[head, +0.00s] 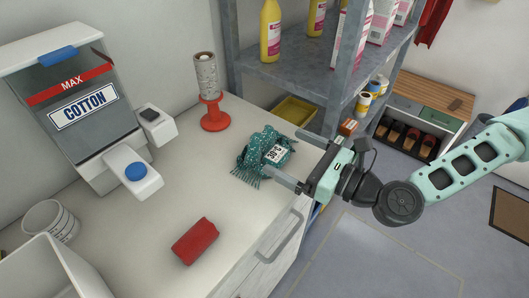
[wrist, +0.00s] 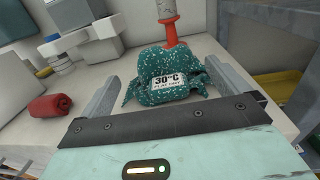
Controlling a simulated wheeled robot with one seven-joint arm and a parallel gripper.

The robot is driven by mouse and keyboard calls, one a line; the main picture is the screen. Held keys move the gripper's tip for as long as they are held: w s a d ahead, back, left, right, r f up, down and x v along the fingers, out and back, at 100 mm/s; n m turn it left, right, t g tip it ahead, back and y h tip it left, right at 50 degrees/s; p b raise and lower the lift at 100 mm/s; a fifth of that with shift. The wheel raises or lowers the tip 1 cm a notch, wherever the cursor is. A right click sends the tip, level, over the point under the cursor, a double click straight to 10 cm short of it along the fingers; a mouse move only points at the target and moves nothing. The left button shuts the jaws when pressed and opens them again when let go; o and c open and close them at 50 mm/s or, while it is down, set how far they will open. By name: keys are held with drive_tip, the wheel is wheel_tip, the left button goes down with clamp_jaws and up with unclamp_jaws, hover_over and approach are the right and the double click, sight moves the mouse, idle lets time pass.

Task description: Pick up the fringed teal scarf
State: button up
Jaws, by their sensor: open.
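The fringed teal scarf (head: 259,156) lies bunched on the white counter, near its right edge. It is speckled with white and carries a white label; in the wrist view the label on the scarf (wrist: 155,65) reads 30°C. My gripper (head: 290,158) is open, at the counter's right edge beside the scarf. In the wrist view the scarf lies ahead of and between my two fingers (wrist: 170,95), with nothing held. I cannot tell whether a finger touches it.
A red rolled cloth (head: 195,241) lies left of the scarf. A red stand with a grey speckled roll (head: 207,80) is behind it. A cotton dispenser (head: 85,105) stands at the left. A metal shelf (head: 285,75) with bottles rises behind my gripper.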

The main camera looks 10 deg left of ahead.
sight(266, 140)
drive_tip(key=shift+w+p+x, duration=0.1)
drive_tip(key=shift+p+x, duration=0.35)
drive_tip(key=shift+x, duration=1.45)
drive_tip(key=shift+w+p+x, duration=0.15)
drive_tip(key=shift+p+x, duration=0.3)
drive_tip(key=shift+x, duration=1.5)
drive_tip(key=shift+d+f, duration=0.1)
drive_tip(key=shift+f, duration=0.05)
drive_tip(key=c, duration=0.9)
